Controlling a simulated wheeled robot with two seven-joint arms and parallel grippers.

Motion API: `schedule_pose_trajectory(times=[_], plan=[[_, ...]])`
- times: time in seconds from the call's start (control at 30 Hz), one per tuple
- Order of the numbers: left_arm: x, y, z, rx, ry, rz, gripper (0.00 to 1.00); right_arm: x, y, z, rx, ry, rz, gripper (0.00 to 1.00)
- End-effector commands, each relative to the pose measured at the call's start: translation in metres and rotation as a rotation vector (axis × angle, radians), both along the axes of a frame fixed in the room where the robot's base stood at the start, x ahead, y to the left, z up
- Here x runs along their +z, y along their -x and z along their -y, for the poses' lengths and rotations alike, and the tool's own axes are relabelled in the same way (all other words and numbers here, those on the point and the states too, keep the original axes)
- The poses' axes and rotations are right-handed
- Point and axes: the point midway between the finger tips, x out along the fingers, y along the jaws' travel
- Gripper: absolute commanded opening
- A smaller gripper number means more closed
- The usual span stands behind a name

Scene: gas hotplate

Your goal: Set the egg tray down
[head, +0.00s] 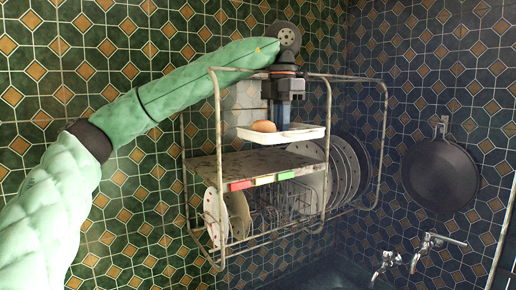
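The egg tray (290,135) is a shallow white tray with a brown egg (263,126) at its left end. It is level, at the upper shelf (215,167) of the wire dish rack. My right gripper is out of view.
The rack's wire frame (218,115) surrounds the shelf, with bars in front and above. Plates (345,168) stand in the lower level. A dark pan (440,176) hangs at right, above a tap (428,243).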

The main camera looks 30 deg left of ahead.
Motion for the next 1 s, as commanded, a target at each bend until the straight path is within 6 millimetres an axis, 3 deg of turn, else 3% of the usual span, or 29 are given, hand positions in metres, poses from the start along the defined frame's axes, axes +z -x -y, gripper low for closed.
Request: schedule_pose_trajectory(times=[0.13,0.3,0.5,1.0], plan=[[-0.012,-0.005,-0.025,0.001,0.001,-0.004,0.0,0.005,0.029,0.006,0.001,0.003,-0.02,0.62],[-0.028,-0.009,-0.049,0.001,0.001,-0.003,0.0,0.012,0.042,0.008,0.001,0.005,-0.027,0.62],[-0.041,-0.013,-0.069,0.0,0.0,-0.002,0.0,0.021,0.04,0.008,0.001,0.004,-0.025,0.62],[-0.066,-0.013,-0.068,-0.002,0.0,-0.004,0.0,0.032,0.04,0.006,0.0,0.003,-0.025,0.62]])
